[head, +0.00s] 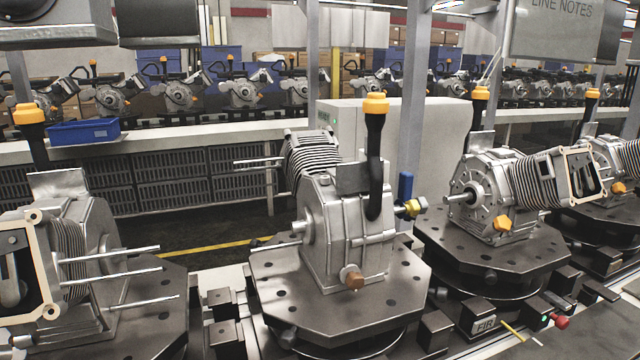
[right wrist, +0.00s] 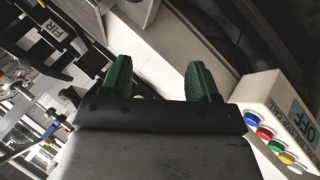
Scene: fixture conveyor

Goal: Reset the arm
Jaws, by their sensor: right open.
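My right gripper (right wrist: 158,72) shows in the right wrist view. Its two green-padded fingers are apart with nothing between them. A pale panel surface lies beyond the fingertips. Neither arm shows in the head view, and my left gripper is in no view. In the head view, a grey engine block (head: 345,225) with an orange-capped black tube stands upright on a round-cornered fixture plate (head: 400,290) at the centre.
A second engine (head: 490,195) stands on a fixture at the right, and another (head: 75,215) at the left edge. A button box (right wrist: 275,120) with coloured buttons and an OFF label lies right of my right gripper. A blue bin (head: 85,131) sits on the far bench.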

